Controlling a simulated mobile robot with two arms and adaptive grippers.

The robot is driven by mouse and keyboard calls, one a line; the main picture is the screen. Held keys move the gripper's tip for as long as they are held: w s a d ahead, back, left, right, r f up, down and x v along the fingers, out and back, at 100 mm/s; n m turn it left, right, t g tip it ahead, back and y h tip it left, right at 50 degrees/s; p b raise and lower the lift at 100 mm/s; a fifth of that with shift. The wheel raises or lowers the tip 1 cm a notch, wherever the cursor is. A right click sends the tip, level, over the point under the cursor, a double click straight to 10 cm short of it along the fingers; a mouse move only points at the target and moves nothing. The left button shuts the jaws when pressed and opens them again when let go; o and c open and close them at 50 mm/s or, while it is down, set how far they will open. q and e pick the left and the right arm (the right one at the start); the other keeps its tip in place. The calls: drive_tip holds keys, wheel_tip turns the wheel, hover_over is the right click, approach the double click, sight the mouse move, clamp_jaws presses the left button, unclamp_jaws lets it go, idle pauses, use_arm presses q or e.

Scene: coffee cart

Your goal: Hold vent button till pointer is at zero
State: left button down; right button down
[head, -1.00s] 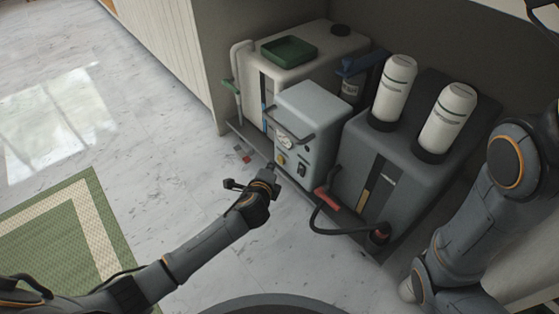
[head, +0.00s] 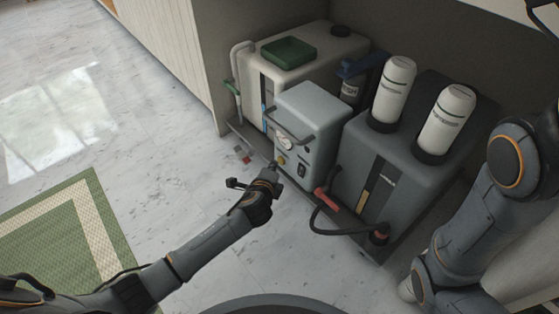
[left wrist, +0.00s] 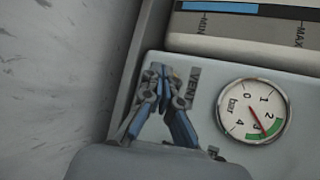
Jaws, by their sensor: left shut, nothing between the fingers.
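The grey pump box (head: 306,119) stands on the cart and carries a round gauge (head: 285,143) on its front. In the left wrist view the gauge (left wrist: 253,112) has its red pointer (left wrist: 260,125) close to the 3, by the green band. A VENT label (left wrist: 193,84) is beside my fingertips. My left gripper (left wrist: 161,76) is shut and empty, its tips at the panel left of the label. The vent button is hidden there; I cannot tell if it is pressed.
A white tank (head: 258,80) with a green tray (head: 288,52) stands behind the box. A dark grey unit (head: 390,165) with two white bottles stands to the right. A red-handled black hose (head: 327,200) hangs in front.

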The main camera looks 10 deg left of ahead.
use_arm(q)
drive_tip(key=shift+w+d, duration=0.35)
drive_tip(key=shift+w, duration=0.05)
idle(2.3)
drive_tip(key=shift+s+a+p, duration=0.6)
drive_tip(key=shift+s+p, duration=0.05)
drive_tip(key=shift+s, duration=0.05)
drive_tip(key=s+a+p, duration=0.1)
drive_tip(key=s, duration=0.1)
drive_tip(key=s+a+p, duration=0.1)
drive_tip(key=s+a, duration=0.1)
idle(0.5)
